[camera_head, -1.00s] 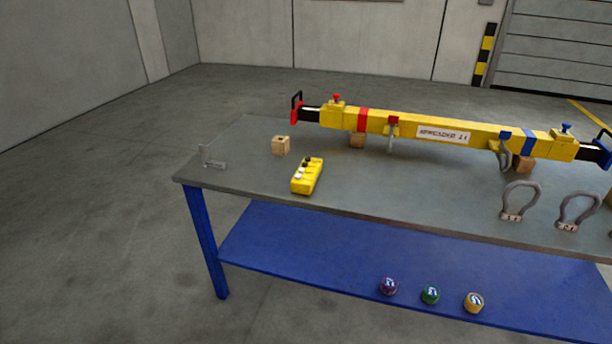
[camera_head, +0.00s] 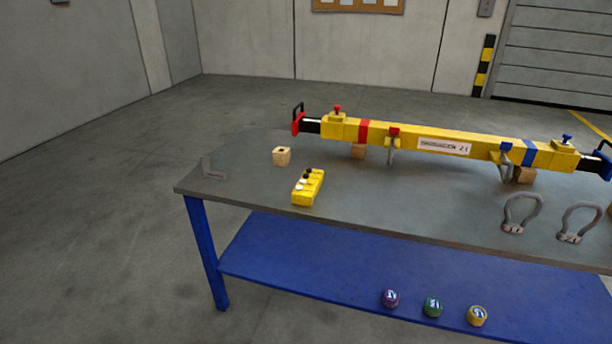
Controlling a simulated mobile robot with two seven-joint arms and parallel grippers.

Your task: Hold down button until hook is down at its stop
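A yellow control box (camera_head: 308,187) with black and white buttons lies on the grey table top (camera_head: 400,210), left of its middle. The buttons (camera_head: 304,180) sit on its upper face, and none is being touched. A yellow spreader beam (camera_head: 445,143) with red fittings at its left end and blue ones at its right rests on wooden blocks behind the box. Small hooks hang under the beam, one below the red fitting (camera_head: 392,145) and one below the blue fitting (camera_head: 506,160). No hoist hook is clearly in view. Neither of my grippers is in view.
Two grey shackles (camera_head: 521,213) (camera_head: 578,222) stand at the table's right front. A small wooden block (camera_head: 282,156) and a grey angle bracket (camera_head: 212,170) are at the left. Several coloured round pieces (camera_head: 432,306) lie on the blue lower shelf (camera_head: 300,260). The floor left is clear.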

